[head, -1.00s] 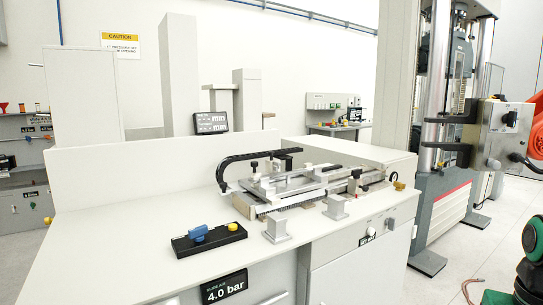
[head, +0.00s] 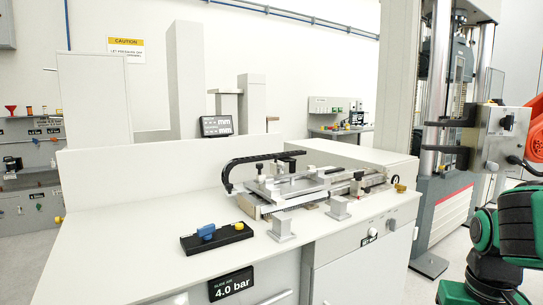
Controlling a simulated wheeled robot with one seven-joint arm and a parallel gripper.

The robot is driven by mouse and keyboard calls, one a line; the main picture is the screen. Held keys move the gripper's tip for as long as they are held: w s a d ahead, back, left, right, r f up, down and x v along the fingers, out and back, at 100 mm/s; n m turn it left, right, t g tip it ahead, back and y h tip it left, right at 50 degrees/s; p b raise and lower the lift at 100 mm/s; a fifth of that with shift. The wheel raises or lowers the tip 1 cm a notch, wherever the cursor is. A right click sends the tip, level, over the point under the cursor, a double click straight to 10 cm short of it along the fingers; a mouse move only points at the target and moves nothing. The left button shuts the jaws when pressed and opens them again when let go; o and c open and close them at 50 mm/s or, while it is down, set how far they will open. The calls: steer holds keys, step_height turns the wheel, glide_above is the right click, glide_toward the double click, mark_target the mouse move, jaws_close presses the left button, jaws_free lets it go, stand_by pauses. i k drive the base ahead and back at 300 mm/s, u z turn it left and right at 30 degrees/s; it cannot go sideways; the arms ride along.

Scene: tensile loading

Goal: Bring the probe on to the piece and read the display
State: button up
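A slide fixture (head: 310,184) of bright metal plates lies on the bench, with a black cable chain (head: 255,158) arching over its left end. The probe and the piece are too small to tell apart surely among these metal parts. The display (head: 216,126), a dark tilted box with pale mm lettering, stands behind the bench's back panel; its figures are not legible. A black block (head: 217,238) with a blue knob (head: 206,231) and a yellow button sits at the bench front. My gripper (head: 443,138) is at the right, its two black fingers apart and empty, away from the fixture.
The white bench (head: 130,245) has bare top to the left. Small metal posts (head: 281,229) stand before the fixture. A sign (head: 232,284) on the front reads 4.0 bar. A tall test machine (head: 440,220) stands behind my gripper.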

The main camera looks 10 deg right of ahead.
mark_target(277, 168)
steer(key=i, duration=0.85)
